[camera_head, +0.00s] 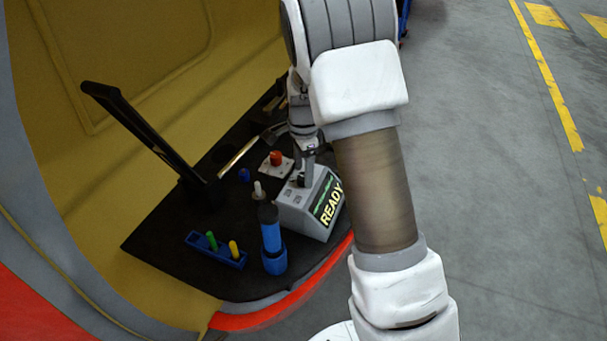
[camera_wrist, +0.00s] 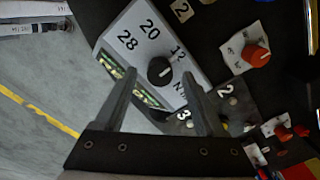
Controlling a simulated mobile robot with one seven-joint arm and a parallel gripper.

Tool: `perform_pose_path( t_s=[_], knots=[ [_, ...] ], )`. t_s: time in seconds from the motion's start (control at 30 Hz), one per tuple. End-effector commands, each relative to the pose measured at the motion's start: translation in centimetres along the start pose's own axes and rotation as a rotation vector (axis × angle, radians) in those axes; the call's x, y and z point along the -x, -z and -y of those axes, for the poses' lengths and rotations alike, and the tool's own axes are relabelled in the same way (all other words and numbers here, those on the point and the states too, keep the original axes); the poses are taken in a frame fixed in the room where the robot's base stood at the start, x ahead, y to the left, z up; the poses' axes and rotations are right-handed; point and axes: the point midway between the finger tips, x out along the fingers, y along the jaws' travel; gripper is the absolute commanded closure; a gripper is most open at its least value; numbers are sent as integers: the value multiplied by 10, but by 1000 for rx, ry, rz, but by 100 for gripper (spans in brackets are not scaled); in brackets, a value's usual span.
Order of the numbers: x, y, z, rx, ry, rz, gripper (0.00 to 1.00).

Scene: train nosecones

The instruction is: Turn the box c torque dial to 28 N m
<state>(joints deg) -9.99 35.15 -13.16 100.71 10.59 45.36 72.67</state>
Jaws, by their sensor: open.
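A grey box (camera_head: 296,211) with a lit READY display stands on the black shelf. In the wrist view, a light grey panel (camera_wrist: 133,27) carries the numbers 28, 20 and 12 and N m around a round black dial (camera_wrist: 160,70). A small pale mark shows on the dial, but its exact setting is hard to read. My gripper (camera_wrist: 159,73) is open, with its fingertips apart on either side of the dial as seen from the wrist. In the head view my gripper (camera_head: 304,176) is over the box's top and hides the dial. I cannot read a box letter.
A red knob (camera_wrist: 256,55) on a white plate is beside the panel. On the black shelf (camera_head: 160,244) are a blue-handled tool (camera_head: 271,238) in a holder, a blue tray (camera_head: 206,252) with green and yellow pegs, and a tall black post (camera_head: 150,135).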

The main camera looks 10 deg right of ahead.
Motion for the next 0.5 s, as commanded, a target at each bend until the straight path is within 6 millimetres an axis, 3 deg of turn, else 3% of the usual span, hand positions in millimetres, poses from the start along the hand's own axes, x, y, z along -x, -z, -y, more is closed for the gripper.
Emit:
perform_pose_path(
  t_s=[0.37,0.4,0.5],
  knots=[
    [-8,0,0,0,0,0,28],
    [-8,0,0,0,0,0,30],
    [-8,0,0,0,0,0,48]
  ],
)
